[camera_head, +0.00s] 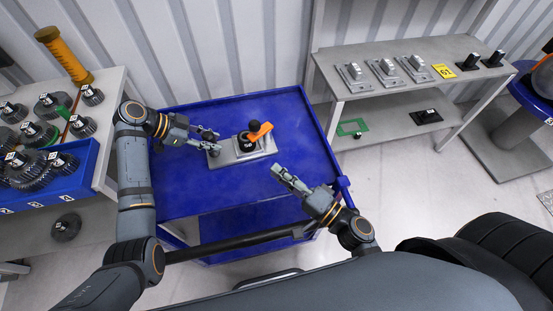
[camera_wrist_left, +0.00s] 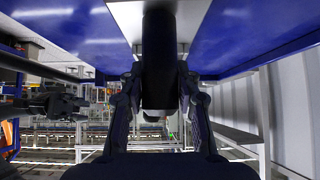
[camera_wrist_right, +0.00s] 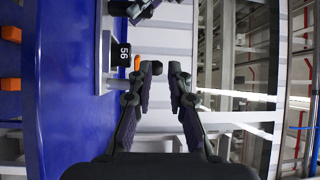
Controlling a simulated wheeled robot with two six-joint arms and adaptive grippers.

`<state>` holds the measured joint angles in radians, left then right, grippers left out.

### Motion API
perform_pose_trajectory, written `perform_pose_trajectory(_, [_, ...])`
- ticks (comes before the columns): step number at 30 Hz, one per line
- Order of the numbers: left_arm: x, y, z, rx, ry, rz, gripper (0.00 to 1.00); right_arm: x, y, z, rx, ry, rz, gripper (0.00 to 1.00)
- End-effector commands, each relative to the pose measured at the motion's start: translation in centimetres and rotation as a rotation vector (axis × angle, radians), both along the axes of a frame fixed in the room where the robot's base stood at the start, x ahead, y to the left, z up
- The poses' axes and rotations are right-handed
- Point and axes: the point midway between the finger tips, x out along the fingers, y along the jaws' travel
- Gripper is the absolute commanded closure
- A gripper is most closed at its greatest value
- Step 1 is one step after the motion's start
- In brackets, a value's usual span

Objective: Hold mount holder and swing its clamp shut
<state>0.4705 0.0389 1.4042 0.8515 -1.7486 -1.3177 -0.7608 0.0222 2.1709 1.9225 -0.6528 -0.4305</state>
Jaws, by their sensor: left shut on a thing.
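The mount holder is a grey plate (camera_head: 222,158) with a black round body and an orange clamp lever (camera_head: 260,131), lying on the blue cart top. The lever sticks out to the upper right of the black body. My left gripper (camera_head: 212,142) reaches in from the left and is shut on the mount holder. In the left wrist view a dark upright part (camera_wrist_left: 158,70) stands between its fingers. My right gripper (camera_head: 276,173) is open and empty, to the lower right of the holder and apart from it. The right wrist view shows the labelled black body (camera_wrist_right: 120,53) left of its fingers (camera_wrist_right: 165,72).
The blue cart top (camera_head: 185,200) is otherwise clear. A grey table (camera_head: 330,62) at the back right holds several mounts and a yellow tag (camera_head: 444,71). A rack with gears (camera_head: 40,134) and a blue bin (camera_head: 75,180) stands at the left.

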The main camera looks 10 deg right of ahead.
Motion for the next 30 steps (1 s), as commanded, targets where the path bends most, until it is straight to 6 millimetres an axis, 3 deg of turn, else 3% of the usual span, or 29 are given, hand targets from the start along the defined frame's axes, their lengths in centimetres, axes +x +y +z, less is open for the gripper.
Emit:
perform_pose_trajectory(1, [0.0,0.0,0.1,0.0,-0.001,0.0,1.0,0.7,0.4,0.5,-0.075,-0.082,0.047,0.72])
perform_pose_trajectory(4, [0.0,0.0,0.1,0.0,-0.002,-0.001,1.0,2.5,1.0,1.6,-0.31,-0.34,0.172,0.58])
perform_pose_trajectory(7, [0.0,0.0,0.1,-0.001,-0.002,-0.001,1.0,4.3,0.3,2.0,-0.565,-0.61,0.251,0.46])
perform_pose_trajectory(15, [0.0,0.0,0.1,-0.001,-0.001,0.0,1.0,8.6,-4.8,0.7,-1.033,-0.949,0.193,0.46])
perform_pose_trajectory(23, [0.0,0.0,0.0,-0.001,0.0,-0.001,1.0,9.6,-6.0,0.5,-1.129,-1.006,0.172,0.46])
perform_pose_trajectory(30, [0.0,0.0,0.0,-0.001,0.0,-0.001,1.0,11.4,-3.6,0.7,-1.122,-1.007,0.164,0.46])
